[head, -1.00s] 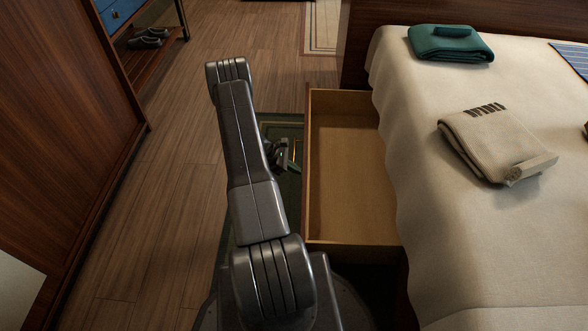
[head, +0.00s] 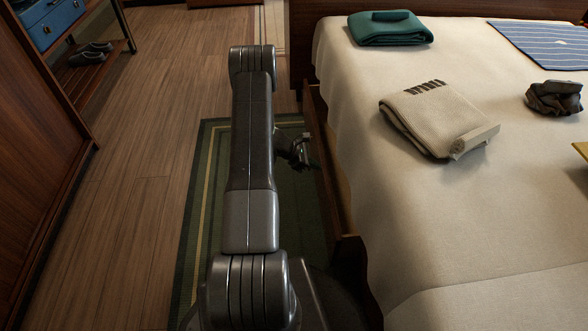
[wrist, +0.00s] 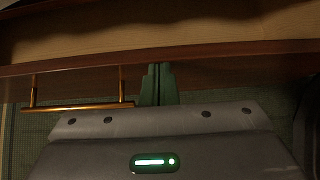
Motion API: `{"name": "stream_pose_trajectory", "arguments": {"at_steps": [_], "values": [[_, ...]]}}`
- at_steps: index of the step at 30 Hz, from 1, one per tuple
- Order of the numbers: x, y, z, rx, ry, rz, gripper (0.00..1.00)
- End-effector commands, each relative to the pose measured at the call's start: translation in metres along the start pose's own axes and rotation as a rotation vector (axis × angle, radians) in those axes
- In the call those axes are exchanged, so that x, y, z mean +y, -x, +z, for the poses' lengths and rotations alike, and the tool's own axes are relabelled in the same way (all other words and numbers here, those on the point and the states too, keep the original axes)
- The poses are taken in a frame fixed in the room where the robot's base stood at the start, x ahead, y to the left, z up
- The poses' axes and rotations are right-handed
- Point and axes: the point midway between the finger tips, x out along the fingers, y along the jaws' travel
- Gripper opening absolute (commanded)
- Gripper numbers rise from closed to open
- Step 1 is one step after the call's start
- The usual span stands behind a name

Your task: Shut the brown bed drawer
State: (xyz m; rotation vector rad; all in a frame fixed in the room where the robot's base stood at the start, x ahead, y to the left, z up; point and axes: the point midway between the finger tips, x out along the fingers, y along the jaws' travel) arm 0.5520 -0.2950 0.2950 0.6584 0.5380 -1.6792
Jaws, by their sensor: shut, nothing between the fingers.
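The brown bed drawer (head: 322,160) is at the near side of the bed in the head view, sticking out only a little. A thin strip of its inside shows beside the hanging bedspread. In the wrist view its front panel (wrist: 230,52) runs across the picture, with a brass bar handle (wrist: 80,106) on it at left. My gripper (wrist: 158,68) is shut and empty, right of the handle, with its fingertips at the drawer front; whether they touch it is hard to tell. In the head view my gripper (head: 308,163) is partly hidden behind my arm.
The bed (head: 400,200) fills the right, with a teal folded cloth (head: 390,30) and a beige folded towel (head: 435,118) on it. A green rug (head: 205,190) lies beside the drawer. Wood floor is clear at left, up to a brown cabinet (head: 35,130).

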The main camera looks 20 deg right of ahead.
Motion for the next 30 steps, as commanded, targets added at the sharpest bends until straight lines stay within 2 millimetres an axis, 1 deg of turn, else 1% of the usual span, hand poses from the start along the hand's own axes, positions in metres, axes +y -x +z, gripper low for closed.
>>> {"name": "stream_pose_trajectory", "arguments": {"at_steps": [1, 3, 6, 10, 24, 28, 30], "values": [[-0.001, -0.01, 0.006, 0.0, -0.002, -0.003, 0.0], [-0.001, -0.017, 0.013, 0.001, -0.002, -0.002, 0.0], [0.0, -0.025, 0.021, 0.001, -0.002, 0.0, 0.0], [0.0, -0.03, 0.027, 0.001, 0.0, 0.0, 0.0], [0.001, -0.03, 0.029, 0.0, 0.001, 0.001, 0.0], [0.001, -0.025, 0.023, 0.001, 0.001, 0.001, 0.0], [0.001, -0.019, 0.017, 0.001, 0.002, 0.002, 0.0]]}}
